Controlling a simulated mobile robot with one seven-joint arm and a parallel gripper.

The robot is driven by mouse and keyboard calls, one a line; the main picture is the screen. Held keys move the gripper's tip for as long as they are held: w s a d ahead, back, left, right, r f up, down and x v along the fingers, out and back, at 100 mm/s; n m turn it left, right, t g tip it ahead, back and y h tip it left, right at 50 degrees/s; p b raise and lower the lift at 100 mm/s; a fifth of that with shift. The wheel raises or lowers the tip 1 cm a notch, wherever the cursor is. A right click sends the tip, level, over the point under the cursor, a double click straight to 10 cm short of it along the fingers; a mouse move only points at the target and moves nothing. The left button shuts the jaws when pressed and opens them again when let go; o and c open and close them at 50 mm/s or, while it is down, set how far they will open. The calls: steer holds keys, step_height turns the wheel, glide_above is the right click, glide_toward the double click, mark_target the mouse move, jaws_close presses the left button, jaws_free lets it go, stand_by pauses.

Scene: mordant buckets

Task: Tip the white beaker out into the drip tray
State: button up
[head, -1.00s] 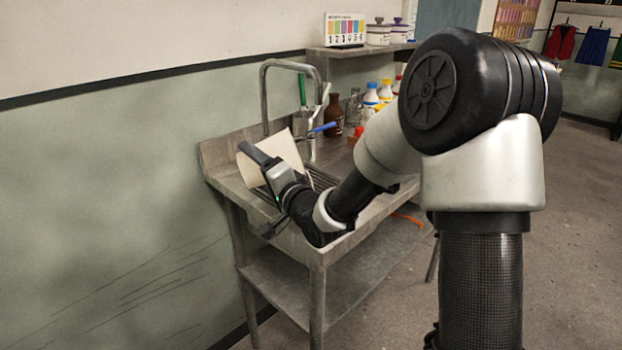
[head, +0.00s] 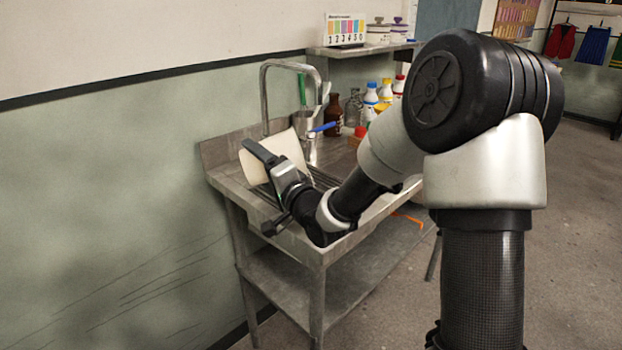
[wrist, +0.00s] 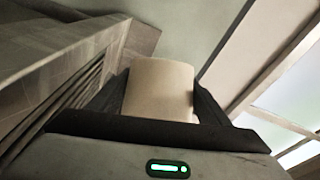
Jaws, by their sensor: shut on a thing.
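The white beaker (head: 287,147) is off-white and held above the near left end of the steel sink bench, tilted in the head view. My gripper (head: 268,160) is shut on it. In the wrist view the beaker (wrist: 158,88) sits between the two dark fingers; its opening and contents are not visible. Dark slats, which look like the drip tray (head: 324,179), lie below the beaker, partly hidden by it and my arm. Slats also show at the left of the wrist view (wrist: 62,118).
A tall tap (head: 265,95) rises behind the beaker. A metal jug (head: 306,125) with a blue-handled tool stands close by at its right. A brown bottle (head: 333,115) and several white bottles stand farther back. The wall is close on the left.

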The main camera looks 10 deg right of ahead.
steer(key=shift+d+r+m+t+p, duration=0.45)
steer(key=shift+d+r+m, duration=0.15)
steer(key=shift+r+m, duration=0.35)
stand_by(1.5)
